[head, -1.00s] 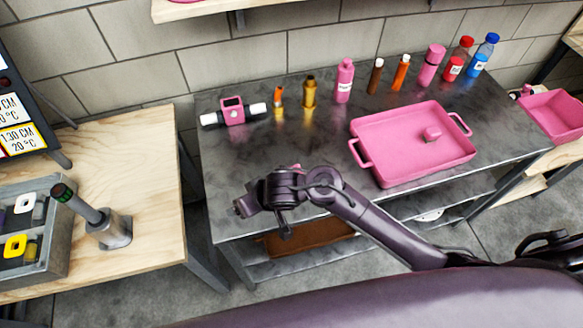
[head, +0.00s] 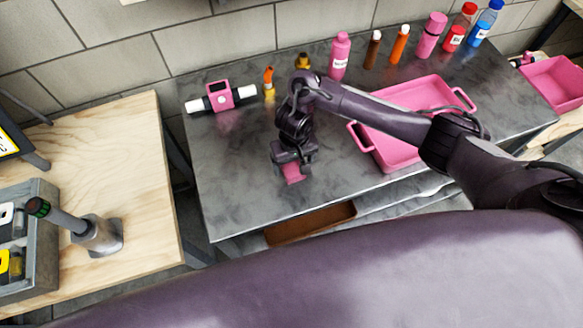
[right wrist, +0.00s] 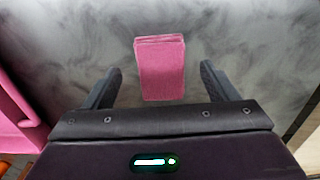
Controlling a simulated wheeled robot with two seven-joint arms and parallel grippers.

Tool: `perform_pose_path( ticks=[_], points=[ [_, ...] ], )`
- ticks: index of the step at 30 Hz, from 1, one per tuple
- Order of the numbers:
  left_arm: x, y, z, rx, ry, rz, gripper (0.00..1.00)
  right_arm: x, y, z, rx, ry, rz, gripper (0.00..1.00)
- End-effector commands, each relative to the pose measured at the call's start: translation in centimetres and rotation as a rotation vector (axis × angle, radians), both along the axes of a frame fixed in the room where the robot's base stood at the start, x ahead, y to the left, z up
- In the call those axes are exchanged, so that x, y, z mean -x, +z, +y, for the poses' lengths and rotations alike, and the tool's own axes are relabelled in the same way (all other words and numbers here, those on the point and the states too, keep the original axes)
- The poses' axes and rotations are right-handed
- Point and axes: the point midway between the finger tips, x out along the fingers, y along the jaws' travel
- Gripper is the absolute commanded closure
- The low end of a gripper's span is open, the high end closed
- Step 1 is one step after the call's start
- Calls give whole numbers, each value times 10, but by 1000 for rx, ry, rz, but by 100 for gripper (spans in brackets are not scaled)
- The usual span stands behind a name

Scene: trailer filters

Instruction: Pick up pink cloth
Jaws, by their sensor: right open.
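The pink cloth (head: 293,173) is a small folded rectangle lying on the dark metal table (head: 232,190). In the right wrist view the pink cloth (right wrist: 160,68) lies between and a little beyond the two fingers. My right gripper (head: 291,166) points down over the cloth and hides part of it in the head view. In the right wrist view my right gripper (right wrist: 160,82) is open, with a gap between the cloth and each finger. My left gripper is not in view.
A pink tray (head: 388,158) stands to the right, partly behind my right arm. A pink device with white ends (head: 218,97) and several bottles line the back. The table's front is clear around the cloth. A wooden table (head: 120,170) stands at left.

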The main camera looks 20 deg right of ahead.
Motion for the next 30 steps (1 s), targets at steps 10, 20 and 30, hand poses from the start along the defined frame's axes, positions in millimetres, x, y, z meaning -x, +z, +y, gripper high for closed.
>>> perform_pose_path(
  ticks=[10, 20, 30],
  points=[
    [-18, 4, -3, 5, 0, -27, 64, -1, -25, 1, 0, 1, -3, 20],
    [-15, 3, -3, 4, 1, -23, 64, -1, -25, 1, 0, 1, -3, 48],
    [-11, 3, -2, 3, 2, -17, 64, -1, -24, 1, 0, 1, -3, 68]
  ],
)
